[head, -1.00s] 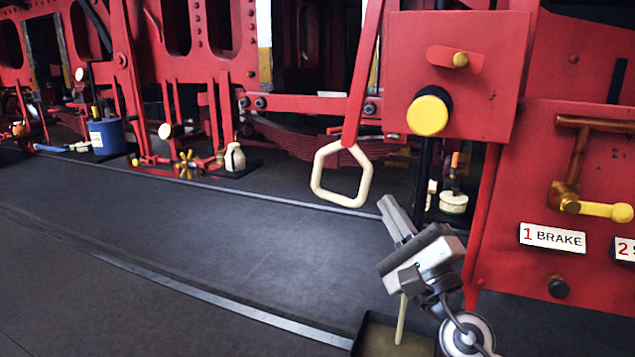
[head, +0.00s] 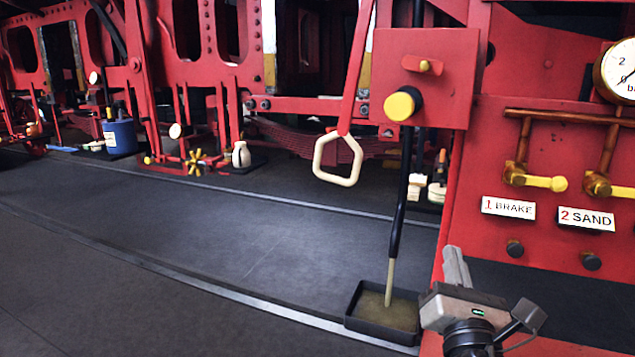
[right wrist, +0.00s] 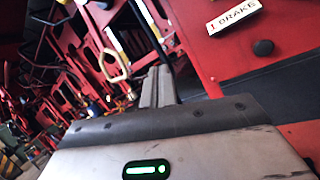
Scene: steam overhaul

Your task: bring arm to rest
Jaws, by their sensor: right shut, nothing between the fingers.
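My right gripper (head: 457,265) is at the lower right of the head view, in front of the red panel's left edge and just right of the black tray. Its fingers are together and empty. They also show in the right wrist view (right wrist: 159,85), closed and touching nothing that I can see. My left gripper is not in view. The cream ring handle (head: 338,160) hangs from a red bar left of the yellow knob (head: 402,104), apart from my gripper.
The black tray (head: 372,331) holds brownish liquid below a hanging black hose (head: 401,200). The red panel at right carries levers and the labels BRAKE (head: 508,208) and SAND (head: 587,219). A blue can (head: 119,136) stands far left.

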